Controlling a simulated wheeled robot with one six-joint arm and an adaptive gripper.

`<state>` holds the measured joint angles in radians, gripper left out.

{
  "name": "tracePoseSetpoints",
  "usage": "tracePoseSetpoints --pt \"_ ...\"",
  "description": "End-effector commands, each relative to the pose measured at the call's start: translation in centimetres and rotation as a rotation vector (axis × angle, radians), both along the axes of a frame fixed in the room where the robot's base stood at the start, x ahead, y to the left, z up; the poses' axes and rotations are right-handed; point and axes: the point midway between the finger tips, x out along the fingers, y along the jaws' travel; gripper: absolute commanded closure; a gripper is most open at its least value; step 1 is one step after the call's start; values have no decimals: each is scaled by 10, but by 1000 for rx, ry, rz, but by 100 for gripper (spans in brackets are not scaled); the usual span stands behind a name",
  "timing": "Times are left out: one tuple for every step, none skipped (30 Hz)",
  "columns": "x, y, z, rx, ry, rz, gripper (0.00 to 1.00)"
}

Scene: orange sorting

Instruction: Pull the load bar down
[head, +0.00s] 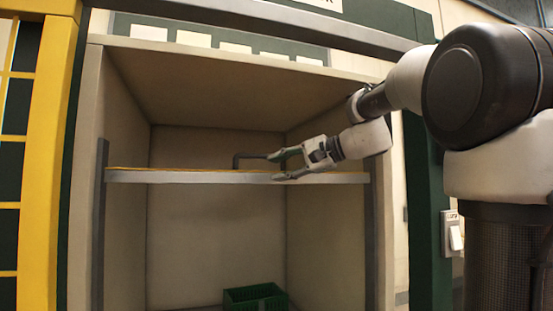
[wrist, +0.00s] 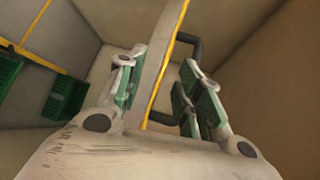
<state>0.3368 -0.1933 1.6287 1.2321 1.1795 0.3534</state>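The load bar (head: 210,176) is a pale horizontal beam with a yellow strip along its top, spanning the bay at mid height. A dark bent handle (head: 237,160) stands up from its top. My gripper (head: 279,166) is at the bar, right of the handle's visible end, one finger higher and one lower. In the wrist view, the fingers of my gripper (wrist: 163,82) are apart, with the bar (wrist: 157,62) showing between them. The handle (wrist: 187,46) is partly hidden behind the right finger there. I cannot tell whether either finger touches the bar or handle.
A green crate (head: 255,299) sits low in the bay under the bar; green crates (wrist: 65,98) also show at left in the wrist view. Bay walls (head: 125,225) close in both sides. A yellow rack (head: 47,165) stands at left. Space below the bar looks clear above the crate.

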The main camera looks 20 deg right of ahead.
Motion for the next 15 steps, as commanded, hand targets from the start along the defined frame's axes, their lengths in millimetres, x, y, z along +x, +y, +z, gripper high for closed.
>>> tracePoseSetpoints --pt "11 -4 18 52 -20 -5 65" --pt "15 -4 26 78 -29 -5 65" --pt "19 -4 33 103 -38 -3 65" --pt "22 -3 38 115 -43 -1 65" --pt "24 -2 40 123 -46 -1 65" --pt "27 0 42 129 -47 1 65" --pt "29 3 42 131 -47 2 65" --pt "32 6 41 131 -48 4 65" --pt "36 11 40 130 -47 4 65" --pt "39 15 39 130 -48 4 65" --pt "43 19 39 130 -48 4 65" --pt "48 24 38 129 -48 4 65" --pt "52 28 37 129 -48 4 65" --pt "55 31 36 129 -48 4 65" --pt "59 36 35 128 -48 4 65"
